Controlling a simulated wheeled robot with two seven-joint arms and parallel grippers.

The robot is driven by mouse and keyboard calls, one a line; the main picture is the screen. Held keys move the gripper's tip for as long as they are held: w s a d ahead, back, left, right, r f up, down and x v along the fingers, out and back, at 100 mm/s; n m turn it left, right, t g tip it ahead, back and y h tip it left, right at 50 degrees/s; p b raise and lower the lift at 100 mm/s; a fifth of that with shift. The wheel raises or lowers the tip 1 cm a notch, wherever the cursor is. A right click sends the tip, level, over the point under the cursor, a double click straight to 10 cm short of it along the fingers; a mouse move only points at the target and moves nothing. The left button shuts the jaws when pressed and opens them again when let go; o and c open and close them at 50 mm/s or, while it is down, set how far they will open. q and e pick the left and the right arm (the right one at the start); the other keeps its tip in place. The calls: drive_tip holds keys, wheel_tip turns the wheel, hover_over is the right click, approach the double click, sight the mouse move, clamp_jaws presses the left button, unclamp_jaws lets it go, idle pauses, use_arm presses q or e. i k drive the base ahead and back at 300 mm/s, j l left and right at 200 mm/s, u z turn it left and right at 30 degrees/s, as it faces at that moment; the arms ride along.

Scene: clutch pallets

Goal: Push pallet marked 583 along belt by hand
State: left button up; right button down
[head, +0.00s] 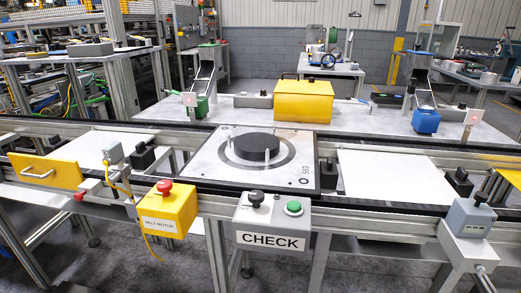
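The pallet (213,168) is a light grey square plate lying on the belt line in the middle of the head view. A black disc (254,147) sits at its centre inside a dark ring, with small light pins beside it. Small rotated characters at its right edge look like 583, with a dark round hole next to them. The belt (375,203) runs left to right as dark strips along the rails. Neither of my grippers is in view.
In front are a yellow BELT MOTOR box (166,210) with a red button and a grey CHECK box (271,222) with a black knob and green button. Black blocks (328,173) stand beside the pallet. White panels (390,174) lie left and right. A yellow case (303,100) stands behind.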

sight(281, 162)
drive_tip(key=l+u, duration=1.25)
drive_tip(key=k+l+u, duration=0.15)
drive_tip(key=l+u, duration=0.25)
